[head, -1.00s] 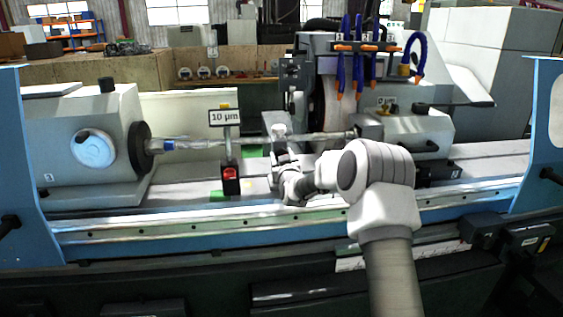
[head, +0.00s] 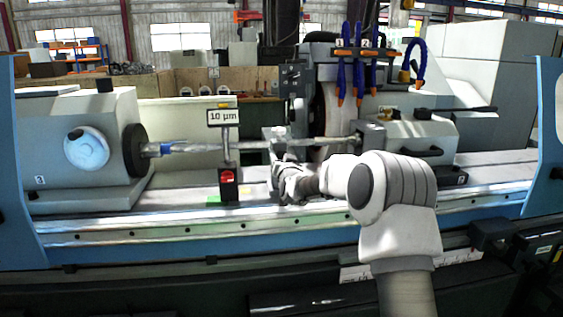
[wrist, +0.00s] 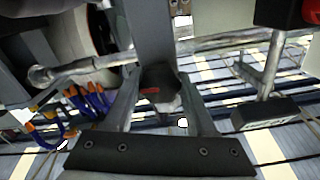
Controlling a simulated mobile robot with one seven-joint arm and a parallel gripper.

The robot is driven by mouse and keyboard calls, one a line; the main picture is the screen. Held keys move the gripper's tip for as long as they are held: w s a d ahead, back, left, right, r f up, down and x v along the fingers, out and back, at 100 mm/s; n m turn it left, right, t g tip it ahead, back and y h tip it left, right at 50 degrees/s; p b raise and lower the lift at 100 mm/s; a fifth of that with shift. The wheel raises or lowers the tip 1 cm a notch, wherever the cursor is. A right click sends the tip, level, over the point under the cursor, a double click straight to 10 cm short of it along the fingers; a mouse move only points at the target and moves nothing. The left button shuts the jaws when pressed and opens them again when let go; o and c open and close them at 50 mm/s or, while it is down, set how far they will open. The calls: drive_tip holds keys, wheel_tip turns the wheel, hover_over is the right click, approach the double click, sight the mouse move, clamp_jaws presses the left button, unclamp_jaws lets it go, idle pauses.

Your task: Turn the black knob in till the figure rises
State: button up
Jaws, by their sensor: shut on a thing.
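The black knob (wrist: 160,84), with a small red mark on it, sits between my gripper's two fingers in the wrist view. My gripper (wrist: 160,98) is shut on it, one finger at each side. In the head view my gripper (head: 279,172) is at the grey upright bracket (head: 274,142) by the bar, and the knob is hidden there. The display sign (head: 223,117) reads 10 µm and stands on a post above a black box with a red face (head: 227,178).
A long bar (head: 200,147) runs between the left headstock (head: 85,110) and the right tailstock (head: 400,138). The grinding wheel (head: 318,115) and blue hoses (head: 358,70) are behind my gripper. The machine bed (head: 190,215) lies in front.

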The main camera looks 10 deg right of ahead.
drive_tip(key=o, duration=1.4)
drive_tip(key=shift+s, duration=0.1)
drive_tip(key=s, duration=1.7)
drive_tip(key=shift+s+b, duration=0.15)
drive_tip(key=shift+b, duration=0.2)
